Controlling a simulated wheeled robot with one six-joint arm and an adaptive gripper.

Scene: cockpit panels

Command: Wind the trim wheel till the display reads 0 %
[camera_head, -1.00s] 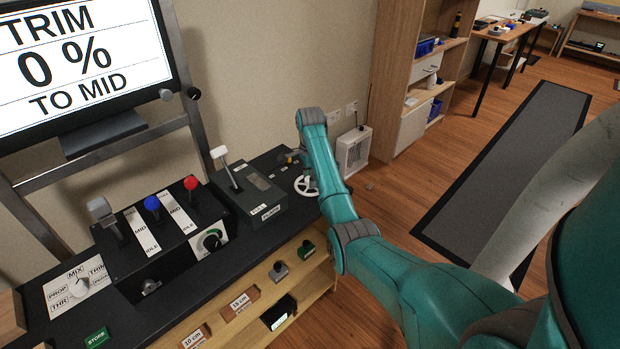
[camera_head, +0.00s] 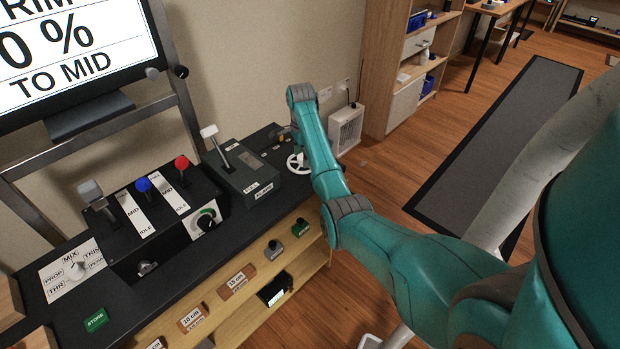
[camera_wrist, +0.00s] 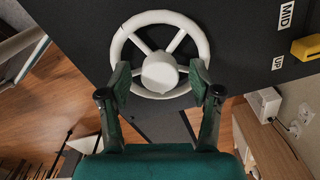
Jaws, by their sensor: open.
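The white trim wheel (camera_wrist: 158,22) has spokes and a round hub, and it stands on the dark panel in the wrist view. In the head view the trim wheel (camera_head: 292,164) shows at the far right end of the console, partly behind my arm. My gripper (camera_wrist: 160,78) is open, with one green-padded finger on each side of the hub, at the near part of the rim. I cannot tell whether the fingers touch the wheel. The display (camera_head: 75,60) at the upper left reads 0 % and TO MID, with the top line cut off.
The console carries a white-knobbed lever (camera_head: 209,131), a blue-knobbed lever (camera_head: 143,185) and a red-knobbed lever (camera_head: 181,162). A yellow block (camera_wrist: 307,47) sits beside the MID and UP labels. A white heater (camera_head: 346,130) stands beyond the console. The wooden floor on the right is mostly free.

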